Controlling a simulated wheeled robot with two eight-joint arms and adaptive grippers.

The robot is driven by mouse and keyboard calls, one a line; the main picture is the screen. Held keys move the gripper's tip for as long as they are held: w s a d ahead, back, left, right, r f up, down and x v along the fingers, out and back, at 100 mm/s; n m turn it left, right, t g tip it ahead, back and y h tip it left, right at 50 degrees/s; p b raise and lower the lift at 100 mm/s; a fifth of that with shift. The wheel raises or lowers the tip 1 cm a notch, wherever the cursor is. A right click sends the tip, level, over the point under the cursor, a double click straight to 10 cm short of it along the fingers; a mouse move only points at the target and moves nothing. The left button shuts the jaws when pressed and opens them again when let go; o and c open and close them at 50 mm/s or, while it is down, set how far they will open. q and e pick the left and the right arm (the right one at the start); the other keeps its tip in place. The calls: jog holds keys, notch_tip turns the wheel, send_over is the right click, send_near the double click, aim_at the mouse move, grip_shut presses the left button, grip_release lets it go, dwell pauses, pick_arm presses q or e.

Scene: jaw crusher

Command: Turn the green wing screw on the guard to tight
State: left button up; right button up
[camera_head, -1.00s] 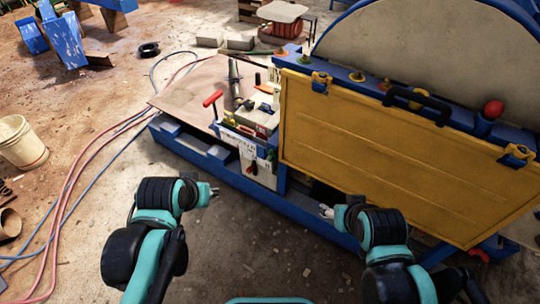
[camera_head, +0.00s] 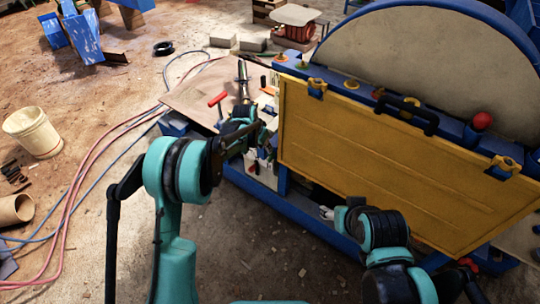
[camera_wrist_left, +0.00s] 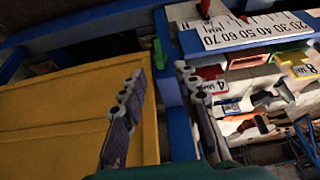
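The yellow guard panel (camera_head: 385,150) stands on the right side of the machine in the head view, and its face (camera_wrist_left: 60,115) fills the left of the left wrist view. A small green piece (camera_wrist_left: 158,53), apparently the wing screw, sits on the blue frame beside the guard. My left gripper (camera_wrist_left: 160,75) is open, its fingers either side of this piece in the picture. No contact is visible. In the head view my left arm covers that spot, so the screw's turn position cannot be read. My right gripper (camera_head: 327,212) is low before the guard; its finger gap is unclear.
A white number scale (camera_wrist_left: 255,30) and a cluttered tray of coloured tools lie right of my left gripper. A red-handled tool (camera_head: 217,99) rises near my left arm. Hoses cross the floor at left.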

aim_at(270, 155)
pick_arm(q)
jog(key=b+x, duration=0.3)
jog(key=x, duration=0.6)
jog(key=shift+d+f, duration=0.15)
jog(key=shift+f, duration=0.05)
grip_shut()
